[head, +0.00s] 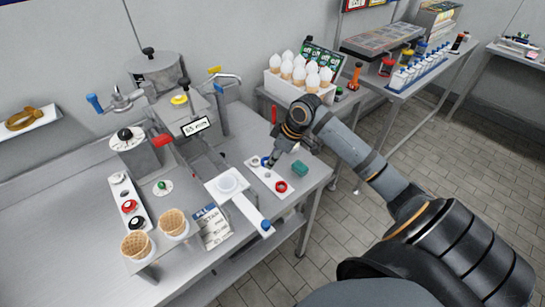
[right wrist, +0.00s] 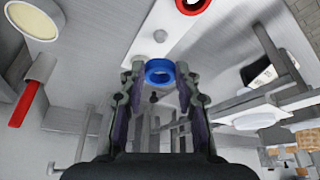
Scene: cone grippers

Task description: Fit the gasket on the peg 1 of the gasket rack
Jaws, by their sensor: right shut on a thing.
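My right gripper (head: 268,166) reaches down over the white gasket rack (head: 262,180) on the steel counter. It is shut on a blue ring gasket (head: 265,160). In the right wrist view the blue gasket (right wrist: 160,72) sits between the two fingertips (right wrist: 160,76), at the edge of the white strip. I cannot tell whether it touches the rack. A small grey peg (right wrist: 160,36) shows bare on the strip just beyond it. A red ring (head: 281,187) is at the rack's near end. My left gripper is not in view.
A white box of cones (head: 298,85) is behind. The counter's right edge is near.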

